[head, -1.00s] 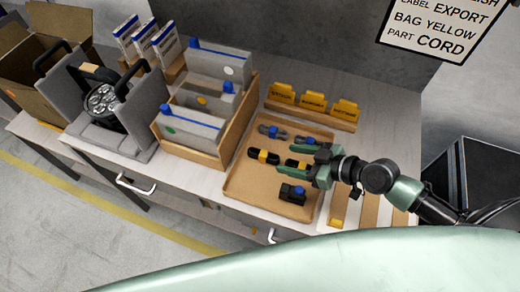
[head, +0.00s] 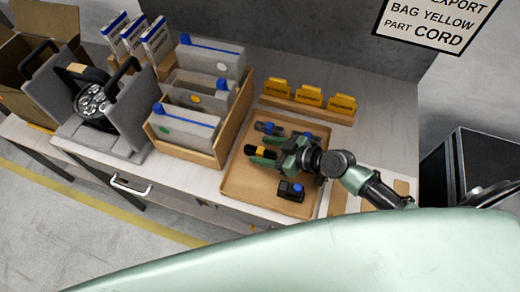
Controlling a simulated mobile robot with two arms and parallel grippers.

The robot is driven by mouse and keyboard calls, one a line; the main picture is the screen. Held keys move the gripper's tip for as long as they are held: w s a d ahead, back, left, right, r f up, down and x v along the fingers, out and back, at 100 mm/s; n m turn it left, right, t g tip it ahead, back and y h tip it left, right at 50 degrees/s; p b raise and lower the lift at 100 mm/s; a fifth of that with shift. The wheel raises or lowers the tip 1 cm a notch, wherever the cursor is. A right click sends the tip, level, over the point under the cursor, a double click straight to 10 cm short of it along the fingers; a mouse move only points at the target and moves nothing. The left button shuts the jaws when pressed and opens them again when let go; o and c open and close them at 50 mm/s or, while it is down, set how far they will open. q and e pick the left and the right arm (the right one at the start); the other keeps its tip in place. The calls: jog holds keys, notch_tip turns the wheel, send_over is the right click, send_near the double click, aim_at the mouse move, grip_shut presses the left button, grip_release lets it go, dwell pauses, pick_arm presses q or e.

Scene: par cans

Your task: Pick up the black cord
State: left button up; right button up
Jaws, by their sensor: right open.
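A black cord bundle with a yellow band (head: 249,150) lies in the shallow tan tray (head: 236,188). My right gripper (head: 262,152) is open over the tray, with its green fingers on either side of this bundle's right part. I cannot tell whether they touch it. A black bundle with a blue band (head: 291,191) lies toward the tray's front right. A grey bundle with a blue band (head: 268,128) lies at the back of the tray, and another is partly hidden beside my gripper. A second yellow-banded bundle is hidden by my gripper. My left gripper is not in view.
Yellow tabbed cards (head: 309,96) stand in a wooden holder behind the tray. A wooden crate of grey cases (head: 217,158) stands close left of the tray. A grey case with a round lamp (head: 97,101) is farther left. A wall sign (head: 437,20) reads "BAG YELLOW PART CORD".

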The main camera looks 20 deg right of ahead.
grip_shut()
jog(key=shift+r, duration=0.1)
dwell(0.3)
